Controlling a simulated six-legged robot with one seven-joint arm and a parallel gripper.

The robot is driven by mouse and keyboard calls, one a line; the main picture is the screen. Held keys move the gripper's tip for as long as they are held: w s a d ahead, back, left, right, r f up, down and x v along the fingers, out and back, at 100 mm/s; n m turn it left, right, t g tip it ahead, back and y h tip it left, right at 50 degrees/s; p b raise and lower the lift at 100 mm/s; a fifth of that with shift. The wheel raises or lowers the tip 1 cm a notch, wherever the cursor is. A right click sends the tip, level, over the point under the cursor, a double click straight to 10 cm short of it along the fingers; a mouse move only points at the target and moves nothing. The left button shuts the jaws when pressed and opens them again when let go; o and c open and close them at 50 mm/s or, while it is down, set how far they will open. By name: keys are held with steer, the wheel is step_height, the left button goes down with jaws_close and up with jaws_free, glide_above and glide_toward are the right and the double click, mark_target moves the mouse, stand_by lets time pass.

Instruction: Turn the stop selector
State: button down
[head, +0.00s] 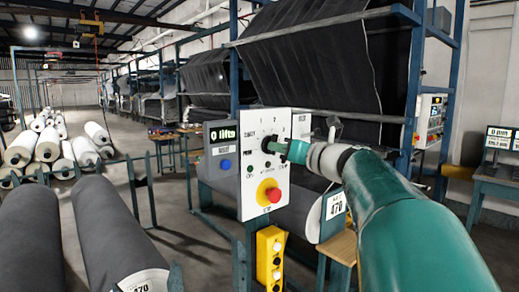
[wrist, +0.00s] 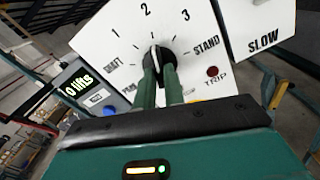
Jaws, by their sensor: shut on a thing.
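The pointer line stands roughly upright in the wrist view, toward the 2. My gripper (wrist: 160,75) is shut on the knob, one finger on each side. In the head view my gripper (head: 282,147) reaches the white panel (head: 250,200) from the right and covers much of the knob.
A grey box with a "0 lifts" display (head: 223,134) and blue button (head: 225,164) adjoins the panel's left. A red mushroom button (head: 272,195) sits below the knob. A yellow pendant box (head: 269,255) hangs lower.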

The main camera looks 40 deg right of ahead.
stand_by(0.3)
steer(key=c, duration=1.5)
jaws_free()
steer(key=shift+s, duration=0.15)
steer(key=s, duration=1.3)
steer(key=shift+s+d, duration=0.2)
steer(key=shift+s, duration=0.1)
